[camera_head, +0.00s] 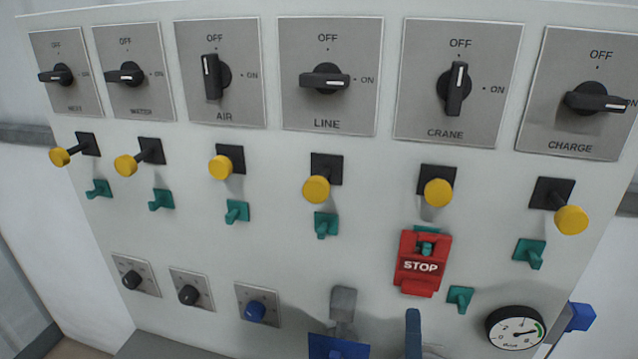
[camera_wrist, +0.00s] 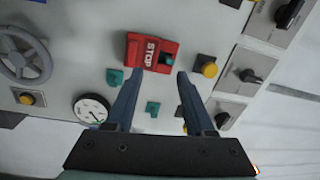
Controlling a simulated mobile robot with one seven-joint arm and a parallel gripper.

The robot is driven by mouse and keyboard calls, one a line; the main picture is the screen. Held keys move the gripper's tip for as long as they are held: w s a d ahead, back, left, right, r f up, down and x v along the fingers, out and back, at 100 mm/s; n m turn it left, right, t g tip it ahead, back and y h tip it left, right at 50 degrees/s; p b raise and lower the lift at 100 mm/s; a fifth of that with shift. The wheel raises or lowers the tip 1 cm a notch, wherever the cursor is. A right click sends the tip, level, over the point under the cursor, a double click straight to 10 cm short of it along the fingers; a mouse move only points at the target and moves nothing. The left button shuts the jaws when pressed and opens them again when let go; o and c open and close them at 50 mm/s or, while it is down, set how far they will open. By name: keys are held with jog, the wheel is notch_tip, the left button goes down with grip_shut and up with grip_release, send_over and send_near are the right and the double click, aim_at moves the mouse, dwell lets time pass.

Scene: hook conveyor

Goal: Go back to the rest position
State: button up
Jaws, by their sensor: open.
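My gripper (camera_wrist: 161,72) is open in the wrist view, its two blue-grey fingers apart with nothing between them. Its fingertips point toward the panel (camera_head: 270,265). The red STOP tag (camera_head: 418,266) hangs on a green hook under the CRANE switch (camera_head: 453,88). It also shows in the wrist view (camera_wrist: 150,52), just beyond my fingertips and apart from them as far as I can see. No rest position is marked in either view.
A gauge (camera_head: 515,328), yellow knobs (camera_head: 438,192) and several green hooks (camera_head: 460,298) stick out from the panel. A handwheel (camera_wrist: 25,62) shows at left in the wrist view. The LINE switch (camera_head: 325,80) points to ON; the CRANE switch stands upright, toward OFF.

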jog(key=w+a+r+n+t+y, duration=0.15)
jog(key=r+n, duration=0.25)
jog(key=r, duration=0.4)
jog(key=a+r+n+t, duration=0.2)
jog(key=a+r+n, duration=0.1)
jog(key=r, duration=0.4)
jog(key=w+a+r+n+t+y, duration=0.1)
jog(key=a+r+n+t, duration=0.2)
jog(key=r, duration=0.5)
jog(key=s+a+r+n+t+y, duration=0.1)
jog(key=s+a+r+n, duration=0.1)
jog(key=r, duration=0.5)
jog(key=s+a+r+n+t+y, duration=0.1)
jog(key=s+a+r+n, duration=0.2)
jog(key=r+n, duration=0.4)
jog(key=shift+s+r+t, duration=0.35)
jog(key=shift+s+r, duration=0.35)
jog(key=shift+s, duration=0.15)
